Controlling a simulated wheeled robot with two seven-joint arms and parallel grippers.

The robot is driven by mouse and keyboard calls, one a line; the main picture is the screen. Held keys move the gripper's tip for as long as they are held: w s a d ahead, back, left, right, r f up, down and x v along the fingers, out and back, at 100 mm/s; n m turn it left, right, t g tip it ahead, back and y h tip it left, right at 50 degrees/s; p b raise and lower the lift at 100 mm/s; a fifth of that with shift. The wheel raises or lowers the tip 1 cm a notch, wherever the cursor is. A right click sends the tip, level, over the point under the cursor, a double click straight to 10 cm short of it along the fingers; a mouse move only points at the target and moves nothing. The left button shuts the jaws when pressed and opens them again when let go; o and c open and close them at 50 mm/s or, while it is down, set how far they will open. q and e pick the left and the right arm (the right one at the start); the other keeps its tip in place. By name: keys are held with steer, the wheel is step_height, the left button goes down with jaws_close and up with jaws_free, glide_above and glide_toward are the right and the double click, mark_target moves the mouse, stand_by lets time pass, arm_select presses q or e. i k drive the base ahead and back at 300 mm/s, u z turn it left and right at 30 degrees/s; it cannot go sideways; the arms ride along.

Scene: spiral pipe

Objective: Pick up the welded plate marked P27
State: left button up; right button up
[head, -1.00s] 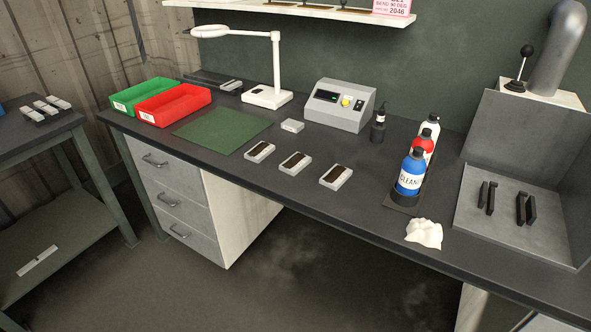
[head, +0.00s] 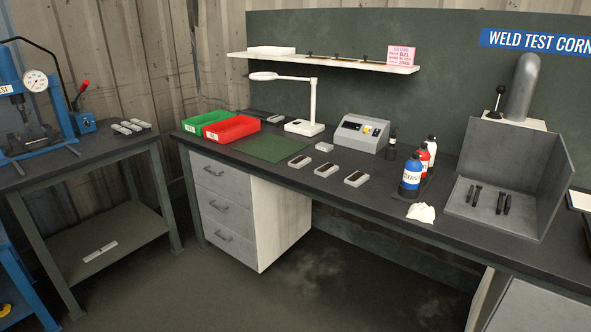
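Three small grey plates with dark brown strips lie in a slanting row on the dark bench: a left one (head: 300,161), a middle one (head: 326,170) and a right one (head: 357,179). A smaller pale block (head: 324,147) lies behind them. Several more small pale pieces (head: 130,127) lie together on the side table at left. No marking is readable on any of these, so I cannot tell which is P27. Neither of my grippers is in view.
The bench (head: 290,188) also holds a green mat (head: 272,148), red bin (head: 232,129), green bin (head: 205,123), magnifier lamp (head: 305,127), control box (head: 360,133), bottles (head: 411,174), white cloth (head: 421,213) and a grey booth (head: 480,212). A blue press (head: 30,125) stands left. Floor in front is clear.

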mark_target(326, 170)
steer(key=u, duration=0.6)
steer(key=i, duration=1.75)
steer(key=z, duration=0.7)
